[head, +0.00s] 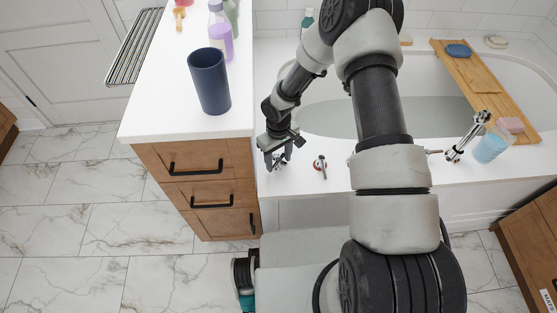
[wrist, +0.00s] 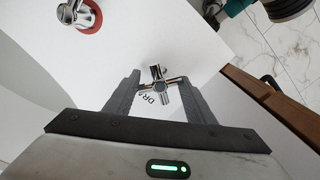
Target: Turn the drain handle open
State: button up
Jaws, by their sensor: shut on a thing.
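The drain handle (wrist: 158,74) is a small chrome cross-shaped knob on the white tub deck, with lettering starting "DR" beside it, partly covered by a finger. My gripper (wrist: 157,88) is shut on the drain handle, with one dark finger on each side of its crossbar. In the head view my gripper (head: 276,153) points down at the deck beside the wooden cabinet, and the drain handle (head: 279,164) shows partly between the fingers.
A second chrome handle with a red base (head: 320,167) stands close to the right, also at upper left in the wrist view (wrist: 88,18). The white countertop (head: 160,105) with a dark blue cup (head: 209,82) is close on the left. The tub (head: 330,118) lies behind.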

aim_at(278, 159)
jog(key=n, duration=0.7)
dwell(0.7)
jog(key=o, duration=0.9)
jog(key=shift+o, duration=0.2)
notch_tip(278, 159, up, 17)
jog(key=p, duration=0.3)
jog(key=shift+r, duration=0.2)
